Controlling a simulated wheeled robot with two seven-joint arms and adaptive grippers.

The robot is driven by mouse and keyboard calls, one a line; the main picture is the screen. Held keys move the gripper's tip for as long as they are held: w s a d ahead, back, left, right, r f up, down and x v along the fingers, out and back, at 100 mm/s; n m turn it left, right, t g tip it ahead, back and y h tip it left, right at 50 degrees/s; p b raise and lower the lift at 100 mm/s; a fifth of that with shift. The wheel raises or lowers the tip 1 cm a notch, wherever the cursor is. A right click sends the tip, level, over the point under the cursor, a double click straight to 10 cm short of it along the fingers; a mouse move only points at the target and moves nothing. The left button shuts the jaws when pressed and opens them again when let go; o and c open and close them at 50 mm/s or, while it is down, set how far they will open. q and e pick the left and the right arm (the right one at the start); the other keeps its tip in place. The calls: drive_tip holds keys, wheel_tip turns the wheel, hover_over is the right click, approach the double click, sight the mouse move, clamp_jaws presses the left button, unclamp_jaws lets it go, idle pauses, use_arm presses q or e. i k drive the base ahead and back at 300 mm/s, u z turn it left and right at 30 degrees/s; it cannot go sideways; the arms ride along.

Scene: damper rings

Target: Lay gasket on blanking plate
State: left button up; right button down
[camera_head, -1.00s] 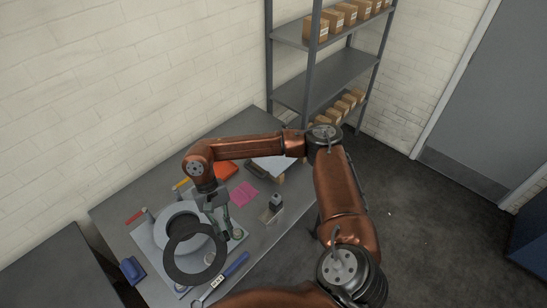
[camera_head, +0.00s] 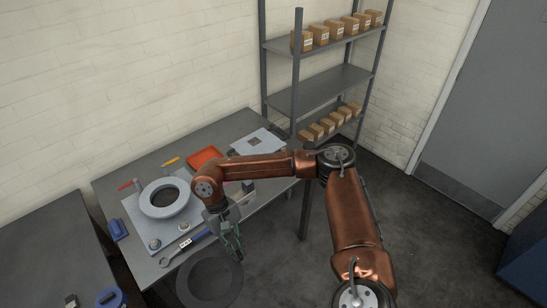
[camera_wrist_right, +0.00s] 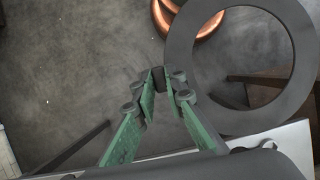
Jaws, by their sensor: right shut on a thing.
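The gasket is a flat dark ring (camera_head: 183,284) in the head view. It hangs beyond the table's front edge, with floor showing around it. My right gripper (camera_head: 236,254) is shut on its rim. In the right wrist view the green fingers (camera_wrist_right: 160,88) meet near the left side of the gasket (camera_wrist_right: 303,62). A pale grey plate (camera_head: 137,215) lies at the table's left and bears a thick light grey ring (camera_head: 183,205). Another pale plate with a dark square (camera_head: 270,146) lies at the back right. I cannot tell which one is the blanking plate. My left gripper is not in view.
An orange tray (camera_head: 205,158) is at the back. A shelf (camera_head: 320,90) with several boxes stands behind the table.

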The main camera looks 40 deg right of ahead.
sight(258, 145)
drive_tip(key=u, duration=0.5)
drive_tip(key=k, duration=0.15)
drive_tip(key=z, duration=1.9)
drive_tip(key=i, duration=1.35)
drive_tip(key=u, duration=0.5)
drive_tip(key=i, duration=0.6)
drive_tip(key=u, duration=0.7)
